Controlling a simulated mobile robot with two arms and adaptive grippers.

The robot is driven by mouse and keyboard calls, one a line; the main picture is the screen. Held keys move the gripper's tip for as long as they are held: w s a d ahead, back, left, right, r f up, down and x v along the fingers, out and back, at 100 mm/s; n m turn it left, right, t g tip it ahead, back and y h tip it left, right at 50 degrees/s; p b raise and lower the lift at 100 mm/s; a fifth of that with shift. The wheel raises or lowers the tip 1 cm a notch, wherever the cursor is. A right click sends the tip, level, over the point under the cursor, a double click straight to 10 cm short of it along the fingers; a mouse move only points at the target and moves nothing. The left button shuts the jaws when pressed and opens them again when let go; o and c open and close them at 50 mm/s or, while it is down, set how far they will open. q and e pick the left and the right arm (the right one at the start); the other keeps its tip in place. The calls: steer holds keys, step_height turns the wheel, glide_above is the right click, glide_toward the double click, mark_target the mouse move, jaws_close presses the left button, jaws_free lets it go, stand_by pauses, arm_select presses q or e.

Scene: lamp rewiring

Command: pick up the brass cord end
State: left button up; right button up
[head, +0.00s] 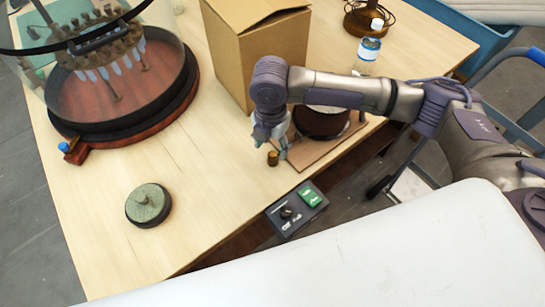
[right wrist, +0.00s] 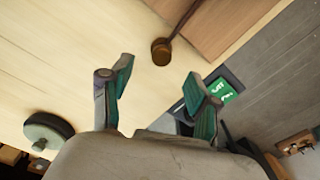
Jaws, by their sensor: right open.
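The brass cord end (head: 273,158) is a small brown-gold cylinder on the light wooden table, at the left edge of a brown board. In the right wrist view the brass cord end (right wrist: 161,52) lies just beyond the fingertips, with a dark cord running from it up onto the board. My right gripper (head: 270,147) is open and points down close to it. In the right wrist view the gripper's green-padded fingers (right wrist: 160,73) are spread and empty, with the cord end roughly centred between them. My left gripper is not in view.
A cardboard box (head: 258,45) stands behind my right gripper. A dark round object (head: 322,122) is on the brown board (head: 310,155). A control box with a green label (head: 297,210) lies at the front edge. A green-topped disc (head: 149,204) and a glass-domed fixture (head: 120,85) stand left.

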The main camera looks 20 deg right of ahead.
mark_target(272, 154)
step_height(272, 154, down, 2)
steer(key=shift+w+d+f+p, duration=0.1)
steer(key=shift+p, duration=0.3)
step_height(272, 154, down, 3)
steer(key=shift+d+f+p, duration=0.1)
steer(key=shift+f+p, duration=0.1)
steer(key=shift+p, duration=0.15)
steer(key=shift+f, duration=0.2)
steer(key=c, duration=0.7)
jaws_close()
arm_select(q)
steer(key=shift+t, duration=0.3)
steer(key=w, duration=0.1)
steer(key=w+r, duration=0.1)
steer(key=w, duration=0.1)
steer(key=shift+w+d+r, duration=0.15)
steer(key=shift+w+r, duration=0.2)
